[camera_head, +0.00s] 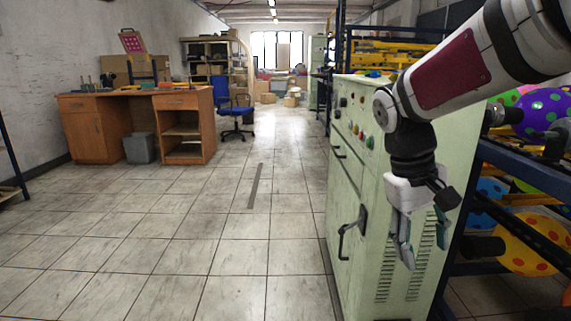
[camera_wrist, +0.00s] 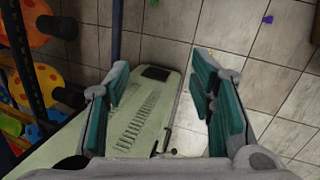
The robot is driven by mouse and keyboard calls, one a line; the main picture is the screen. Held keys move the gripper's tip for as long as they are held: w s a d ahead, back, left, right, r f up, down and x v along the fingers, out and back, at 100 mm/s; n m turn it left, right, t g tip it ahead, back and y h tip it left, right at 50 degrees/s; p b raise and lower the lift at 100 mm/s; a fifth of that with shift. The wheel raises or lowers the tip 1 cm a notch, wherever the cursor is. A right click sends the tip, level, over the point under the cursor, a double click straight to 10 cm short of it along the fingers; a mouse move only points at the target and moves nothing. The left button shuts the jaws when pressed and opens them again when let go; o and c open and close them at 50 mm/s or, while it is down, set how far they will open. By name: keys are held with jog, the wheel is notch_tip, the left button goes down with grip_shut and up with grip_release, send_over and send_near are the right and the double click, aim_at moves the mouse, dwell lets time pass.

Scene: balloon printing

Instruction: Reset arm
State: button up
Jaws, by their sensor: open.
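My arm reaches in from the upper right of the head view, and my gripper (camera_head: 422,245) hangs down in front of the side of the pale green control cabinet (camera_head: 408,270). In the wrist view my gripper (camera_wrist: 165,95) is open, with its teal finger pads wide apart and nothing between them. The cabinet's vented side (camera_wrist: 135,120) shows between and below the fingers there. Buttons and knobs (camera_head: 358,130) sit on the cabinet's front face, above black door handles.
Colourful balloons (camera_head: 545,112) hang on a dark blue rack (camera_head: 510,165) at the right, close to my arm. A wooden desk (camera_head: 135,105), a blue chair (camera_head: 235,105) and a grey bin (camera_head: 140,148) stand at the left. The tiled floor (camera_head: 200,220) in the middle is clear.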

jog(key=s+a+f+m+y, duration=0.1)
jog(key=s+a+y, duration=0.1)
jog(key=s, duration=1.2)
jog(key=s+a+f+m+y, duration=0.1)
jog(key=s+a, duration=0.1)
jog(key=s, duration=1.2)
notch_tip(320, 180, up, 36)
jog(key=t+p, duration=0.4)
jog(key=p, duration=3)
jog(key=shift+w+t, duration=0.35)
jog(key=shift+t, duration=0.05)
jog(key=shift+f, duration=0.1)
